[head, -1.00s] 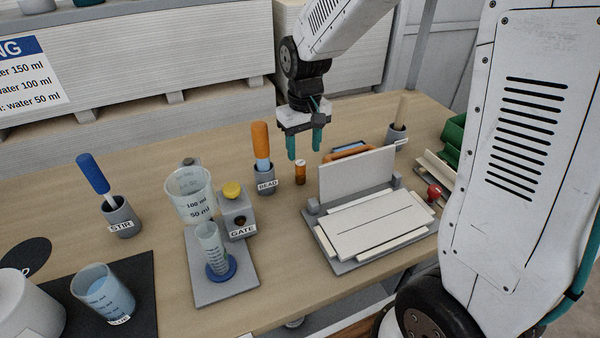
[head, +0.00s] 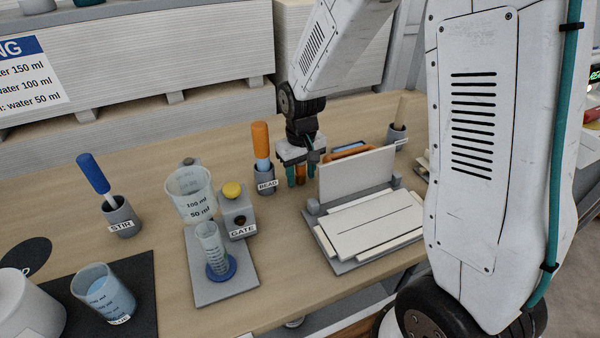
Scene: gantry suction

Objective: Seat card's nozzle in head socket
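My gripper (head: 302,174) has two teal fingers and points down over the table, right of the BEAD holder. It is open, with a gap between the fingers. A small orange-brown cylinder (head: 300,175) shows between the fingers, with bare gaps beside it; I cannot tell if it is a nozzle. A wall sign (head: 28,72) at the upper left lists water amounts; its left part is cut off. I cannot make out a head socket or a card naming a nozzle.
The grey BEAD holder (head: 265,183) with an orange-handled tool stands close left. A grey fixture with an upright white plate (head: 355,176) stands close right. A GATE block (head: 238,213), beaker (head: 190,190) and cylinder (head: 214,248) stand left. My arm hides the table's right end.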

